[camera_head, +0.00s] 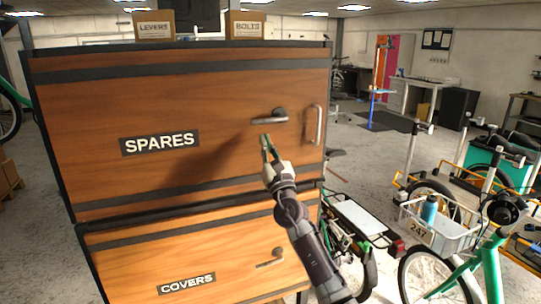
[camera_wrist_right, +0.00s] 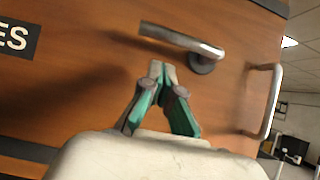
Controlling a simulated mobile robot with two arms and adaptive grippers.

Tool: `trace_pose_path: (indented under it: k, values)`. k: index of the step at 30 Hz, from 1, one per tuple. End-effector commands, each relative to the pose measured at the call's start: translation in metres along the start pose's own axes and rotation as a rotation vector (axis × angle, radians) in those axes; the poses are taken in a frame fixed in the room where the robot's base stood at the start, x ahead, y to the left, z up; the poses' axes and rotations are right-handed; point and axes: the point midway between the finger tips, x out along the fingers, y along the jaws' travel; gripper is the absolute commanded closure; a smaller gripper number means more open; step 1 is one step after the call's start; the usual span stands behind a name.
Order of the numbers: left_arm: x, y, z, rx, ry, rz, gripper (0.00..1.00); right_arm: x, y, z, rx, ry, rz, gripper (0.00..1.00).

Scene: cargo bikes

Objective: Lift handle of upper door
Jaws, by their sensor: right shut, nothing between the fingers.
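The upper door (camera_head: 85,105) is brown wood with a SPARES label (camera_head: 160,142), and it looks closed. Its dark metal lever handle (camera_head: 270,116) lies about level near the right side; it also shows at the top of the right wrist view (camera_wrist_right: 180,40). My right gripper (camera_head: 266,143) is shut and empty just below the lever, with a visible gap in the picture. In the right wrist view its fingertips (camera_wrist_right: 162,70) meet under the lever and left of its round pivot. Whether the tips touch the door is unclear. My left gripper is not in view.
A vertical pull bar (camera_head: 317,124) sits right of the lever. The lower COVERS door (camera_head: 130,265) has its own lever (camera_head: 271,258). Boxes labelled LEVERS (camera_head: 154,24) and BOLTS (camera_head: 246,25) stand on top. Cargo bikes (camera_head: 480,265) crowd the right side.

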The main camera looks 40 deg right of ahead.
Motion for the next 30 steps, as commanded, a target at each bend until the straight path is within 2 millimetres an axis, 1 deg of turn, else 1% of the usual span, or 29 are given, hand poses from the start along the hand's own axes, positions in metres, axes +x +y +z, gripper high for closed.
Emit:
trace_pose_path:
  k: [1, 6, 19, 30]
  values:
    - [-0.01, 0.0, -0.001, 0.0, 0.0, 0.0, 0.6, 0.008, 0.0, 0.01, 0.001, -0.001, 0.0, 1.0]
    - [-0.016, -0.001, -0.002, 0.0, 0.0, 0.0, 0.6, 0.015, 0.0, 0.017, 0.0, 0.0, -0.001, 1.0]
    - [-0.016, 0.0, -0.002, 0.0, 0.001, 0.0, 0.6, 0.016, 0.0, 0.017, 0.001, 0.0, -0.001, 1.0]
    - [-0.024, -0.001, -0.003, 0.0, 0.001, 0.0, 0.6, 0.021, 0.003, 0.019, 0.054, 0.0, -0.035, 1.0]
